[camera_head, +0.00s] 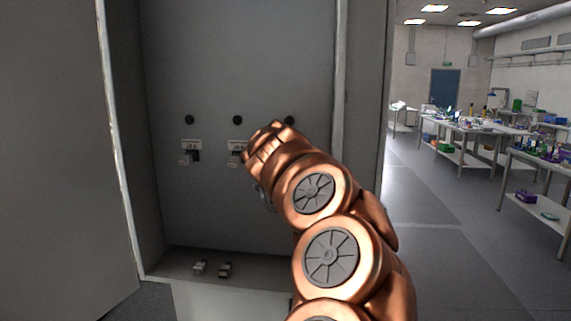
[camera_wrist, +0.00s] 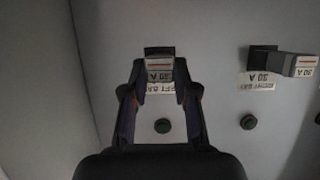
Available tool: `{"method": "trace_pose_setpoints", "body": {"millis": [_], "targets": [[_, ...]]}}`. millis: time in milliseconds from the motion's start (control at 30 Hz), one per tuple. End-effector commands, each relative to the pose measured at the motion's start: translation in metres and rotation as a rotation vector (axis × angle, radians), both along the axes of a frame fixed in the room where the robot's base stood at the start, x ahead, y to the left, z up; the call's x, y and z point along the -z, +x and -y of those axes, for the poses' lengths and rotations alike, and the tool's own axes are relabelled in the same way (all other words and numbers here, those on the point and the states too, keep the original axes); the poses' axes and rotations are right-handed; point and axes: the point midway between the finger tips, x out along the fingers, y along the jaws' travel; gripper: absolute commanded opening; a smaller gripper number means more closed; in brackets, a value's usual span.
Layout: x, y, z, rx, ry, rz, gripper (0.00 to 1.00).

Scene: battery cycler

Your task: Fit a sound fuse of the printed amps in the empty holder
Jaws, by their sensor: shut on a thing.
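In the wrist view my gripper (camera_wrist: 158,92) is shut on a pale fuse (camera_wrist: 158,67) with an orange stripe and an upside-down 30 A print. A dark holder (camera_wrist: 158,50) shows right behind the fuse; I cannot tell whether the fuse is seated in it. A bay label (camera_wrist: 160,88) is partly hidden by the fingers. To the right, another holder (camera_wrist: 262,58) carries a fuse (camera_wrist: 300,66) beside a 30 A label (camera_wrist: 257,79). In the head view my arm hides the gripper and the rightmost holder; the left holder (camera_head: 195,155) and middle holder (camera_head: 234,161) show.
Two small loose fuses, one (camera_head: 200,267) left and one (camera_head: 225,270) right, lie on the cabinet floor ledge (camera_head: 260,268). Cabinet side walls (camera_head: 340,70) bound the space. Lab benches (camera_head: 480,130) stand far right.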

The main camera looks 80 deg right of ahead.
Motion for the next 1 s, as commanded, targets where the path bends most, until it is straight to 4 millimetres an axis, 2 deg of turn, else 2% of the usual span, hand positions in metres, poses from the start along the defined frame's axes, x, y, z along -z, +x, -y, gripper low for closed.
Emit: {"method": "trace_pose_setpoints", "body": {"millis": [267, 300, 567, 1000], "targets": [[-0.0002, -0.0001, 0.0016, 0.001, 0.0, 0.0, 0.0], [-0.0002, -0.0001, 0.0016, 0.001, 0.0, 0.0, 0.3], [-0.0003, -0.0002, 0.0016, 0.001, 0.0, 0.001, 0.57], [-0.0029, -0.0002, -0.003, 0.0, -0.002, 0.001, 0.57]]}}
